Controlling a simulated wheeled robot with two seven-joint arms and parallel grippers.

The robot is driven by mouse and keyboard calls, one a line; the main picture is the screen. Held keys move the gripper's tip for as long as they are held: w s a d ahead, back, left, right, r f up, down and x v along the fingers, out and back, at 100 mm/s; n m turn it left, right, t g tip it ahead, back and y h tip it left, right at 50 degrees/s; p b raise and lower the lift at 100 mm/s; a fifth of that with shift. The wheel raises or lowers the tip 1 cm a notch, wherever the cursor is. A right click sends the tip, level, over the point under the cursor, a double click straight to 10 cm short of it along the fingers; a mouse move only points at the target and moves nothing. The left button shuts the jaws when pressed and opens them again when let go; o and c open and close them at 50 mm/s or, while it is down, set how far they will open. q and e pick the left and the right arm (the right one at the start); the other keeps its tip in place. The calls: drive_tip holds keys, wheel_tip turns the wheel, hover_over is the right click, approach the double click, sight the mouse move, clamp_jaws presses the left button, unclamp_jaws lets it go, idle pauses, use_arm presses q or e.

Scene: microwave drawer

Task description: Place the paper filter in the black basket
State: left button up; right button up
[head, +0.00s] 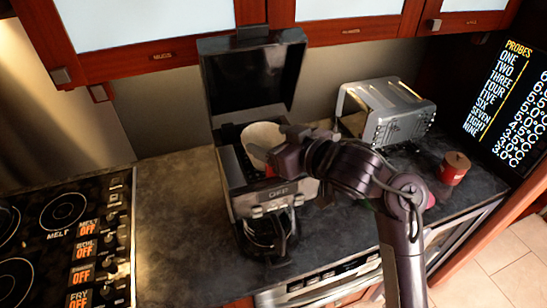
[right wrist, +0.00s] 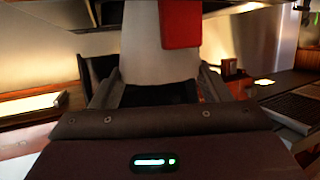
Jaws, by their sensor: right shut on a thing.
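The paper filter (head: 262,138) is a pale, wide-mouthed cup in the head view. It is at the open top of the coffee maker (head: 268,205). My right gripper (head: 283,150) is shut on the filter from the right. In the right wrist view the pale filter (right wrist: 158,50) stands between the two fingers (right wrist: 160,88). The black basket area (head: 232,158) is the dark opening under and left of the filter. I cannot tell whether the filter rests in it or hangs just above. My left gripper is not in view.
The coffee maker's black lid (head: 255,75) stands open behind the filter. A silver toaster (head: 385,112) and a red canister (head: 455,168) are to the right. A stove (head: 65,240) is at the left. The dark counter (head: 175,215) is clear between stove and coffee maker.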

drive_tip(key=shift+a+f, duration=0.1)
drive_tip(key=shift+f, duration=0.3)
wheel_tip(320, 180, down, 4)
drive_tip(key=shift+r+p, duration=0.25)
drive_tip(key=shift+p, duration=0.2)
drive_tip(key=shift+f, duration=0.1)
drive_tip(key=shift+f, duration=0.15)
drive_tip(key=o, duration=0.9)
drive_tip(key=shift+o, duration=0.2)
